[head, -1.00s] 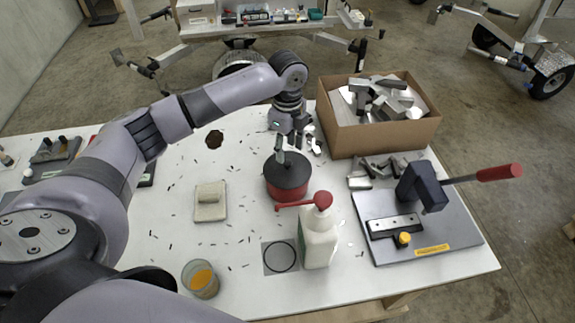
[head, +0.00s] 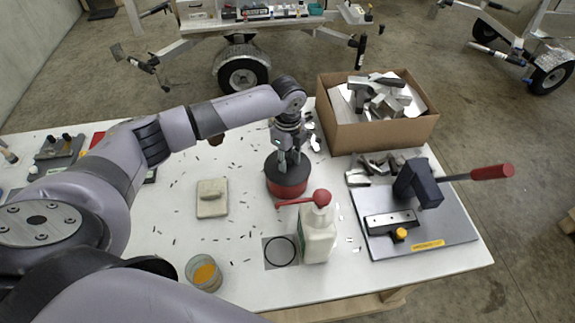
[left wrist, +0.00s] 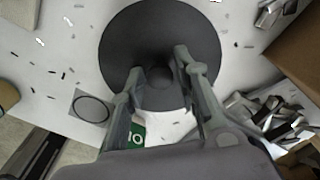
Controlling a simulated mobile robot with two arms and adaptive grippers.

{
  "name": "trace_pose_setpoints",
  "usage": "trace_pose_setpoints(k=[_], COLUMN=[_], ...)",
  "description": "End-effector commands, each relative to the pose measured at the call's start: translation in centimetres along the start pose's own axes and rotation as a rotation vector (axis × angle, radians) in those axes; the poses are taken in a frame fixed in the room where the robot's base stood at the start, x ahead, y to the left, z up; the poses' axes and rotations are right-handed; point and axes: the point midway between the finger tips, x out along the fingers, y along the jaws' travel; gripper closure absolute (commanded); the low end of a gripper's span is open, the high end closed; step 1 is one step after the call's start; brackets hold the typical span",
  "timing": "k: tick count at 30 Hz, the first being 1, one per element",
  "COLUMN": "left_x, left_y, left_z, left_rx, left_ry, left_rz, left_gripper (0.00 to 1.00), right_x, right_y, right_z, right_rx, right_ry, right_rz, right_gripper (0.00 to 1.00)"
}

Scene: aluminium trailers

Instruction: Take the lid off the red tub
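The red tub (head: 288,188) stands on the white table with its round dark lid (head: 275,170) on top. In the left wrist view the lid (left wrist: 128,40) fills the upper middle, with a small dark knob (left wrist: 160,76) at its centre. My left gripper (head: 288,160) is directly over the lid, pointing down. In the wrist view its two fingers (left wrist: 160,68) are spread on either side of the knob, with gaps showing between; contact cannot be made out. The tub's red side is hidden under the lid in the wrist view. My right gripper is not in view.
A white bottle (head: 319,240) with a red pump head stands close in front of the tub. A square card with a circle (head: 281,252) lies beside it. A cardboard box (head: 375,137) of metal pieces and a lever press (head: 415,245) are right. A glass (head: 204,273) stands front left.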

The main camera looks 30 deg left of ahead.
Motion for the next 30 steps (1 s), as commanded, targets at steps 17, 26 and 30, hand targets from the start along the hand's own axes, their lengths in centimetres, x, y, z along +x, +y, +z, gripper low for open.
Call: trace_pose_setpoints(k=[17,26,30], left_x=[-0.1,-1.6,-4.0], left_y=[0.0,-0.1,-0.2], left_z=[0.0,0.0,0.0], left_rx=[0.0,0.001,-0.001], left_ry=[0.0,0.001,0.001], left_rz=[0.0,-0.003,-0.006], left_gripper=[0.99,0.99,0.99], right_x=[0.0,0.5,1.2], right_y=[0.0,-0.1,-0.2], right_z=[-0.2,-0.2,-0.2], right_rx=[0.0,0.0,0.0], right_ry=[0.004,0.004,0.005], right_rz=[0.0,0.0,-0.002], right_gripper=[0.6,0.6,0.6])
